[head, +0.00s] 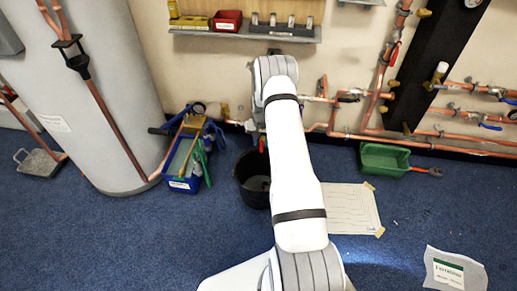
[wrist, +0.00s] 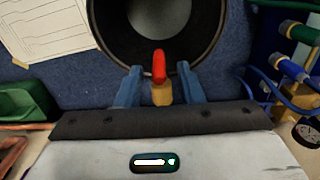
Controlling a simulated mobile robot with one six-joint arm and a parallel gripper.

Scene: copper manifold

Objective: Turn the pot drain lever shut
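The drain lever is red (wrist: 159,66) and stands out from a brass body (wrist: 161,93) in the wrist view. A bit of the red lever (head: 262,143) also shows beside my arm in the head view. My gripper (wrist: 159,84) is open, with one blue finger on each side of the lever and brass body. Gaps show between the fingers and the lever, so it is not gripped. The black bucket (head: 243,187) stands on the floor below; its rim (wrist: 103,42) and inside show beyond the fingers in the wrist view. My arm hides the gripper in the head view.
A blue toolbox (head: 182,184) with tools stands left of the bucket. Copper pipes (head: 450,144) run along the wall. Blue carpet in front is mostly clear.

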